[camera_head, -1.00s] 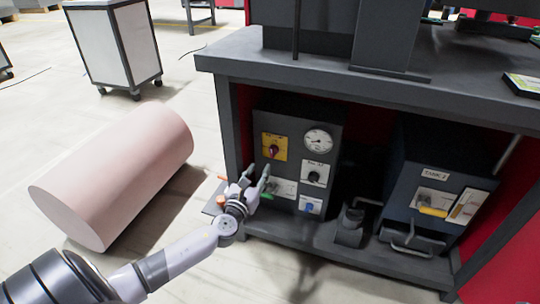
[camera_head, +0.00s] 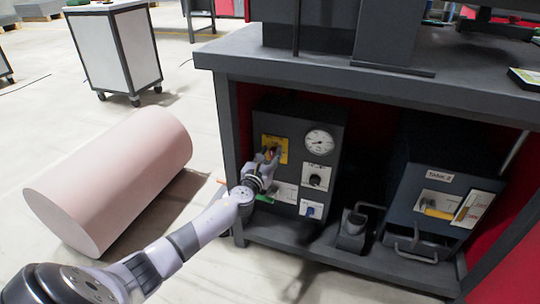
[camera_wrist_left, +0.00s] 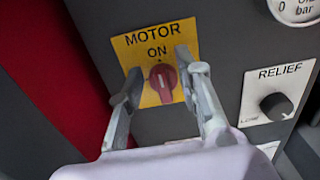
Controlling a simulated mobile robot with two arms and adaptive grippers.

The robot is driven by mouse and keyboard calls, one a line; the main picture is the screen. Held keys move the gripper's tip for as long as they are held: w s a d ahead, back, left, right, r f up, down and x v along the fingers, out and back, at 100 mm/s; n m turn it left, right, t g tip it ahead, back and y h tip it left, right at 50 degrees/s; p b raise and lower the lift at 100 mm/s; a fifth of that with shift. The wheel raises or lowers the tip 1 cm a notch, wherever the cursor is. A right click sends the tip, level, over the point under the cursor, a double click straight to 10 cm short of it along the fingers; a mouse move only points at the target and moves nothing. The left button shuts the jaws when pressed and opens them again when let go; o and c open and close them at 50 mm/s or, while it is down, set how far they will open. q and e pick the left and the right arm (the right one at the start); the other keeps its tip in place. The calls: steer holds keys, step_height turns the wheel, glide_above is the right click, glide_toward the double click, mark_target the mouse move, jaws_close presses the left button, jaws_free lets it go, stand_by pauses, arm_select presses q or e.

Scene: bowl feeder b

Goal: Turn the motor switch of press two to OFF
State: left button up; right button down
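The motor switch (camera_wrist_left: 163,78) is a red knob on a yellow plate (camera_wrist_left: 129,47) marked MOTOR and ON, on a dark control box. In the wrist view its bar stands about upright, toward ON. My left gripper (camera_wrist_left: 157,80) is open, with one finger on each side of the knob; I cannot tell whether the fingers touch it. In the head view the left gripper (camera_head: 268,160) is in front of the yellow plate (camera_head: 273,144) and hides part of the knob. My right gripper is not in view.
The box also carries a gauge (camera_head: 319,140), a black RELIEF knob (camera_head: 315,181) and a blue switch (camera_head: 310,211). Right of it stand a small dark container (camera_head: 352,229) and a unit labelled TANK 2 (camera_head: 439,178). The bench top (camera_head: 390,88) overhangs the box. A pink cylinder (camera_head: 112,180) lies left.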

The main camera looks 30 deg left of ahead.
arm_select(q)
steer(key=shift+c, duration=0.4)
jaws_close()
